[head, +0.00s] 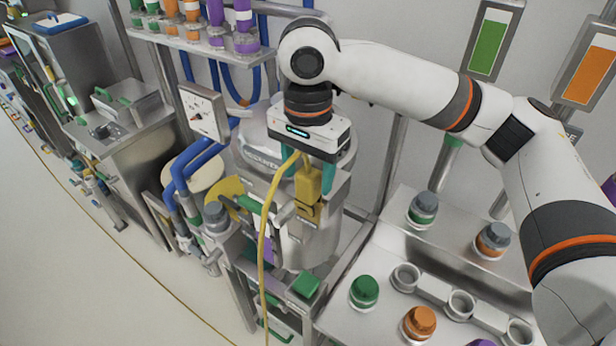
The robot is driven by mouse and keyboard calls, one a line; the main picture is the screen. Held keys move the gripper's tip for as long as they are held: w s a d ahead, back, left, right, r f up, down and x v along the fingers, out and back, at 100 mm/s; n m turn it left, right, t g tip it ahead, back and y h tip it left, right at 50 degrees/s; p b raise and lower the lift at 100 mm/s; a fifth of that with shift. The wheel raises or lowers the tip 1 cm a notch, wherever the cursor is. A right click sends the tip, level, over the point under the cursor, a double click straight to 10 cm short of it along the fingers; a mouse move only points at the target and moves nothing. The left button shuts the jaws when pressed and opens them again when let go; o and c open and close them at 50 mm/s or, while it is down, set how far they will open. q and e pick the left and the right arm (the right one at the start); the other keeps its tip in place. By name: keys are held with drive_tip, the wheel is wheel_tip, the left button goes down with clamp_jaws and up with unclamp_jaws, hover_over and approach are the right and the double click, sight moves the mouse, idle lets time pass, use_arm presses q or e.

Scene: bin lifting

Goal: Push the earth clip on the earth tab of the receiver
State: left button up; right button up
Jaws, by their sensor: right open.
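My right gripper (308,192) points down in front of the receiver (300,245), a steel vessel in the middle of the head view. Its teal fingers are apart, one on each side of the yellow earth clip (308,181). Whether either finger touches the clip cannot be told. A yellow cable (264,230) runs from the clip's top, loops left and hangs down in front of the receiver. A darker yellow part (306,210) shows just below the clip against the vessel. The earth tab itself is not clearly visible, so the clip's seating cannot be told. My left gripper is not in view.
A steel bench (385,260) with green and orange capped fittings and open sockets lies at right. Blue hoses (182,170) and a gauge (204,112) stand left of the receiver. A shelf of coloured bottles (190,40) hangs above. Open floor (60,250) lies at far left.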

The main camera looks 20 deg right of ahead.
wheel_tip(320, 180, up, 10)
drive_tip(key=b, duration=0.1)
drive_tip(key=shift+r, duration=0.1)
idle(0.4)
